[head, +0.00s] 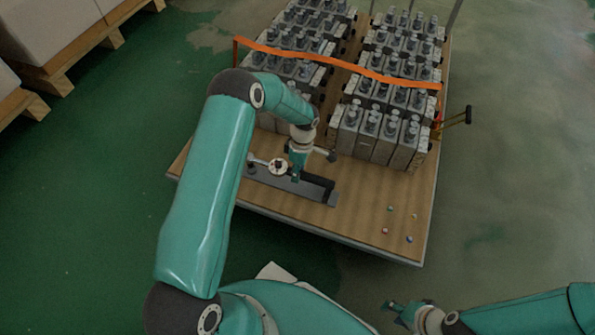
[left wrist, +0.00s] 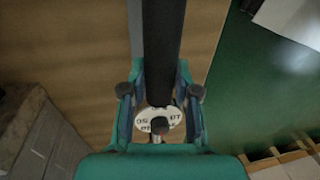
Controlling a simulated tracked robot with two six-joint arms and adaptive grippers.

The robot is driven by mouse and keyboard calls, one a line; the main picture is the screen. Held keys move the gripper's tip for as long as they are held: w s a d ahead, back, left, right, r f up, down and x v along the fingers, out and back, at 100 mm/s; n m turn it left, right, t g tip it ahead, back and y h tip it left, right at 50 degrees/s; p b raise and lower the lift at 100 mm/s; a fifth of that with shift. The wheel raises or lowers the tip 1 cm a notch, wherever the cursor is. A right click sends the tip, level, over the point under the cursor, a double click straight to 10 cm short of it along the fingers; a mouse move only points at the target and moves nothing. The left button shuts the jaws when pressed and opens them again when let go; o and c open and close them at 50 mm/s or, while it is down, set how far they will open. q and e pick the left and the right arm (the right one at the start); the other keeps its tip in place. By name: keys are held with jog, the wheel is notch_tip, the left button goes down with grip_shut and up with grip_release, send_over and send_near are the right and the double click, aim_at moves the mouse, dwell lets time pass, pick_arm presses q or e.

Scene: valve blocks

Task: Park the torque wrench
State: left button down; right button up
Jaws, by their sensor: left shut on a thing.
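The torque wrench has a white dial (head: 278,166) with dark marks and a thick black handle (head: 318,181). The dial (left wrist: 148,125) and handle (left wrist: 162,50) also show in the left wrist view. My left gripper (head: 295,178) is shut on the wrench, its fingers on both sides near the dial. The wrench lies over a long grey holder (head: 285,186) on the wooden deck and runs along it. I cannot tell whether it touches the holder. My right gripper (head: 393,306) is at the bottom right, away from the deck; its jaw opening is unclear.
Several grey valve blocks (head: 380,135) stand in rows on the wooden deck (head: 300,222), behind the holder. An orange strap (head: 340,63) spans them. A yellow-and-black handle (head: 455,120) sticks out at the right. Small coloured bits lie front right.

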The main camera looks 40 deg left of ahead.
pick_arm(q)
jog(key=shift+f, duration=0.3)
jog(key=shift+f+b, duration=1.35)
jog(key=shift+b, duration=0.15)
jog(key=shift+f, duration=0.1)
jog(key=c, duration=0.8)
grip_release()
jog(key=shift+o, duration=0.2)
notch_tip(320, 180, up, 12)
jog(key=w, duration=0.2)
jog(key=shift+a+f, duration=0.1)
